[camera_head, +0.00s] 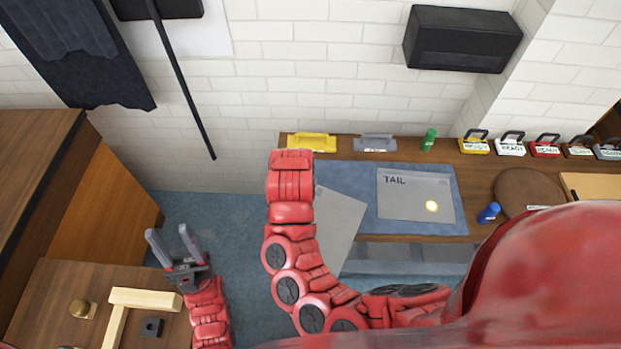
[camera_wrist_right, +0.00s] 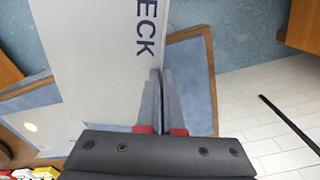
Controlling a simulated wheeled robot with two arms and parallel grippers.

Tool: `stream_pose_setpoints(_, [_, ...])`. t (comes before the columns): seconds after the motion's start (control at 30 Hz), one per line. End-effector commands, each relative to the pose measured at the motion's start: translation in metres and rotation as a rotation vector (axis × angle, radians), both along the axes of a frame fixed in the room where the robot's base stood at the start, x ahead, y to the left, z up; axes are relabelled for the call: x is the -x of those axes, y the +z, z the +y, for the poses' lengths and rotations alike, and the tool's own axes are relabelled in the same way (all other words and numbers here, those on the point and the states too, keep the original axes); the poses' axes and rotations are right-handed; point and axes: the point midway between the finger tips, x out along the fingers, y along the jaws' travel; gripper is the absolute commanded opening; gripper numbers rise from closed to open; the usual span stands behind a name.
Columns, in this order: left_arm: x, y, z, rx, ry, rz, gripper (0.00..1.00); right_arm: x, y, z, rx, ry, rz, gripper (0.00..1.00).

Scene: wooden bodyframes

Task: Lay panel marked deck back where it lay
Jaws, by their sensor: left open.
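The grey deck panel (camera_head: 338,232) shows in the head view partly behind my right arm, at the left end of the blue mat. In the right wrist view the panel (camera_wrist_right: 95,60) shows the letters "ECK"; the rest of its mark is out of view. My right gripper (camera_wrist_right: 161,72) is shut on the panel's edge there; in the head view this gripper is hidden by the arm. A grey panel marked TAIL (camera_head: 405,195) lies flat on the blue mat (camera_head: 350,190). My left gripper (camera_head: 168,230) is open and empty at the lower left.
The bench (camera_head: 480,165) carries a yellow tool (camera_head: 312,142), a grey tool (camera_head: 375,143), a green cylinder (camera_head: 429,139), a blue cylinder (camera_head: 489,213) and a round brown disc (camera_head: 525,190). Several tagged padlock-like items stand along the back right. A wooden frame (camera_head: 145,299) lies on the left table.

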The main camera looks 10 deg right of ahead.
Motion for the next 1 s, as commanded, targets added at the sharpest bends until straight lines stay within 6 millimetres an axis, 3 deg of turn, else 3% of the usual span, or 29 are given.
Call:
stream_pose_setpoints(0.13, [0.0, -0.008, 0.0, 0.0, 0.0, 0.0, 0.49, -0.041, -0.004, -0.013, 0.006, -0.001, -0.006, 0.0])
stream_pose_setpoints(0.43, [0.0, -0.038, 0.0, 0.0, 0.0, 0.0, 0.49, -0.104, -0.014, -0.03, 0.005, -0.001, -0.002, 0.0])
stream_pose_setpoints(0.5, [0.0, -0.029, 0.0, 0.0, 0.0, 0.0, 0.49, -0.113, -0.007, -0.032, 0.005, 0.0, -0.003, 0.0])
stream_pose_setpoints(0.7, [0.0, -0.027, 0.0, 0.0, 0.0, 0.0, 0.49, -0.127, -0.01, -0.034, 0.002, 0.0, -0.002, 0.0])
stream_pose_setpoints(1.0, [0.0, -0.014, 0.0, 0.0, 0.0, 0.0, 0.49, -0.127, -0.023, -0.035, 0.001, -0.001, 0.002, 0.0])
